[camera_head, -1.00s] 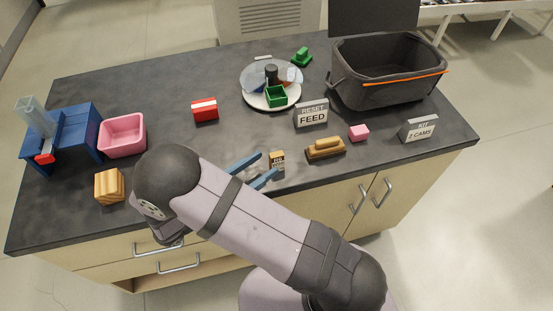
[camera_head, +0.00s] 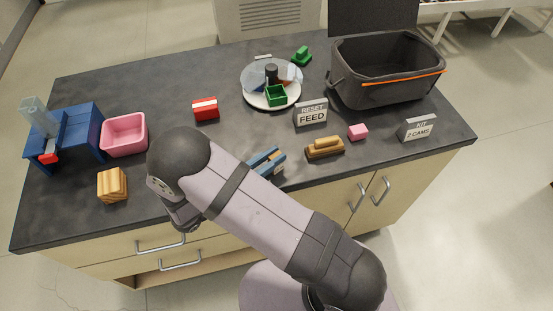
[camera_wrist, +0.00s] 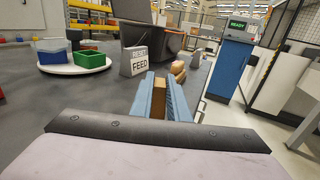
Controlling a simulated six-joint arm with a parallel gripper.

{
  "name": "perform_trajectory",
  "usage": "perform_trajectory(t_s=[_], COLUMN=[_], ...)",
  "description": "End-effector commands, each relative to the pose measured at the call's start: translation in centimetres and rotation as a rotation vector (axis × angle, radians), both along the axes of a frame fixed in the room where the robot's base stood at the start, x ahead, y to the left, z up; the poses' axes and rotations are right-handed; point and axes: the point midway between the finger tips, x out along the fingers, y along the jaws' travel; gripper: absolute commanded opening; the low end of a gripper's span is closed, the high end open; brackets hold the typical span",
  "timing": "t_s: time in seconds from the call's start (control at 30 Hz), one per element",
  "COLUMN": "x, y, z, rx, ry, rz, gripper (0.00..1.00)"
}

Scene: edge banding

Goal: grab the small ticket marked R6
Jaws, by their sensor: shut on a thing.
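The small ticket (camera_wrist: 159,103), a narrow brown piece, sits between the two blue fingers of my gripper (camera_wrist: 161,88) in the wrist view. The fingers press on both of its sides. In the head view my gripper (camera_head: 272,158) is low over the front part of the dark table, and its fingers mostly cover the ticket. The ticket's lettering cannot be read now.
A brown brush-like block (camera_head: 324,149) lies just right of my gripper, with the RESET FEED sign (camera_head: 311,115) behind it. A pink block (camera_head: 358,132) and KIT 2 CAMS sign (camera_head: 417,128) are farther right. A round turntable (camera_head: 252,97) stands behind.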

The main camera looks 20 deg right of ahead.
Motion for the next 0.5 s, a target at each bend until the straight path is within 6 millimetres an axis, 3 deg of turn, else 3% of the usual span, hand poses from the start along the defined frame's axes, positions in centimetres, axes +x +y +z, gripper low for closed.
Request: perform_trajectory(t_s=[0.27,0.5], x=[0.0,0.0], y=[0.0,0.0], z=[0.1,1.4], rx=[0.001,0.002], ry=[0.0,-0.001], rz=[0.0,0.0], gripper=[0.0,0.0])
